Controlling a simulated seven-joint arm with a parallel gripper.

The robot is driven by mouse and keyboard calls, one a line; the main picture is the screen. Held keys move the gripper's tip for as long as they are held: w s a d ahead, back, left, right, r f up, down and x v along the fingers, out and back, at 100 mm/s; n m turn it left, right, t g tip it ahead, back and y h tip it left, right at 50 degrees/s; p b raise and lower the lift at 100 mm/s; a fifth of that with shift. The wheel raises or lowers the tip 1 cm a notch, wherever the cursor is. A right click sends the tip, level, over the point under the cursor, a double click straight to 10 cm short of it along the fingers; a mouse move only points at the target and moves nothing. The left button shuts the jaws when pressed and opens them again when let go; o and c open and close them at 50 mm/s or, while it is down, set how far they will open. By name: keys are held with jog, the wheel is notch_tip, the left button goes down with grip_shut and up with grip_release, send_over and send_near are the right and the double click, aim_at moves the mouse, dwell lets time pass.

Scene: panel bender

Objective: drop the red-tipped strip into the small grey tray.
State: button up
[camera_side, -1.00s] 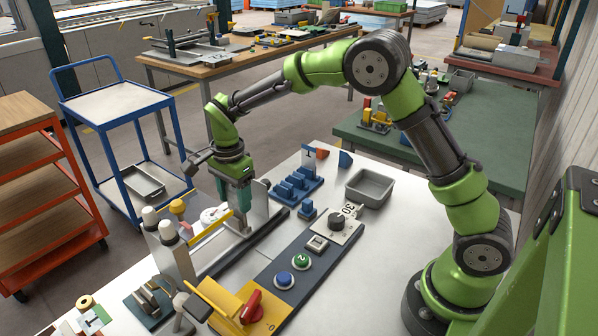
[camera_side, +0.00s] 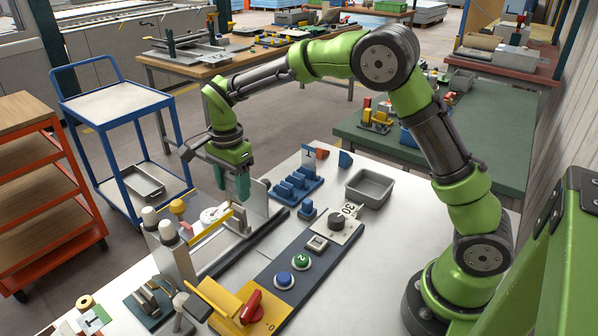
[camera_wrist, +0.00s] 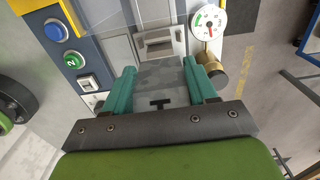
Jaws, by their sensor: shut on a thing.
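My gripper (camera_side: 236,198), with teal fingers, hangs above the metal bending channel left of the control panel. Its fingers also show in the wrist view (camera_wrist: 158,68), shut on the strip (camera_wrist: 162,80), which appears as a flat grey piece between them. No red tip can be made out on it; the fingers and the angle may hide it. The small grey tray (camera_side: 385,183) stands upright and looks empty on the white table, to the right of my gripper and apart from it. The tray is not seen in the wrist view.
Blue blocks (camera_side: 296,184) stand between my gripper and the tray. The control panel (camera_side: 291,262) has a dark knob (camera_side: 337,222), buttons and a red switch (camera_side: 251,306). A yellow bar (camera_side: 211,228) and a round dial (camera_wrist: 209,22) are close to my gripper.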

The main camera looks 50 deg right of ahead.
aim_at(231, 175)
notch_tip(231, 175, up, 6)
jog(key=shift+f, duration=0.25)
jog(key=s+d, duration=0.3)
jog(key=d, duration=0.6)
jog(key=s+d, duration=0.3)
jog(key=d, duration=0.7)
jog(key=s+d, duration=1.2)
jog(key=shift+f, duration=6.85)
jog(key=shift+f, duration=0.6)
jog(key=o, duration=1)
